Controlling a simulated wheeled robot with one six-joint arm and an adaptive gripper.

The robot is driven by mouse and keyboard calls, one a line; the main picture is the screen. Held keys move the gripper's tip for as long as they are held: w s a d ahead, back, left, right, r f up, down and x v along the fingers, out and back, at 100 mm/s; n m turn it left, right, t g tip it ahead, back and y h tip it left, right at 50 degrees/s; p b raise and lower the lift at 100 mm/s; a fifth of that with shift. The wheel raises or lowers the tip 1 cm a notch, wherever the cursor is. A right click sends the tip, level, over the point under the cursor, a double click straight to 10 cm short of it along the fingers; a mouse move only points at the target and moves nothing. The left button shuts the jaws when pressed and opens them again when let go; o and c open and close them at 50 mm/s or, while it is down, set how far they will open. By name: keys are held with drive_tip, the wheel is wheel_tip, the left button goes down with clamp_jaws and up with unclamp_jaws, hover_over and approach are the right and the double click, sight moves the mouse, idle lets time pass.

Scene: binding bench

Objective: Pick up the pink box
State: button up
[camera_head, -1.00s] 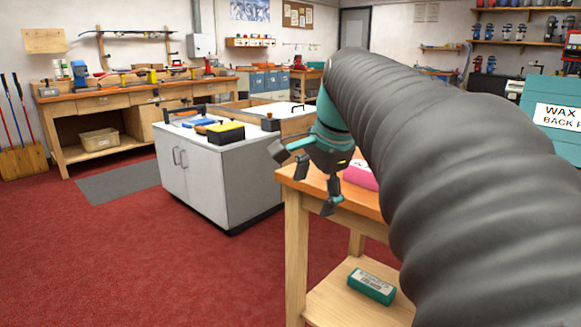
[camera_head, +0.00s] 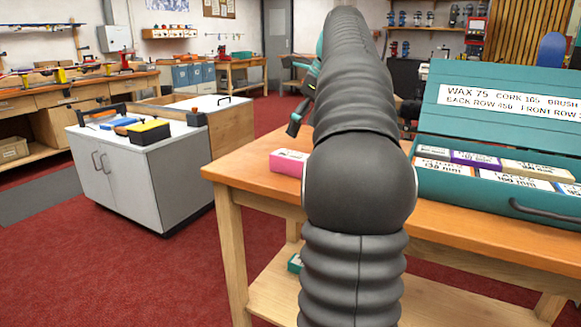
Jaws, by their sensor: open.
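The pink box (camera_head: 288,162) lies on the near left part of the wooden table top, by its front edge. Its right end is hidden behind my dark ribbed arm. My gripper (camera_head: 295,124) shows only in part, beyond and above the pink box, as dark finger pieces at the left side of my arm. It is apart from the box and open, with nothing seen in it. The rest of the gripper is hidden by the arm.
A teal case (camera_head: 470,190) with an open lid holds several labelled boxes on the table's right. A green box (camera_head: 294,263) lies on the lower shelf, mostly hidden. A grey cabinet (camera_head: 125,180) with tools stands left. Red carpet (camera_head: 90,265) is clear.

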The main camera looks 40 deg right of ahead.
sight(293, 154)
drive_tip(key=b+x, duration=0.2)
drive_tip(key=x, duration=0.7)
drive_tip(key=shift+f, duration=0.2)
drive_tip(key=shift+f, duration=0.25)
idle(0.5)
drive_tip(key=c, duration=1.4)
drive_tip(key=shift+r, duration=0.2)
drive_tip(key=shift+c, duration=0.3)
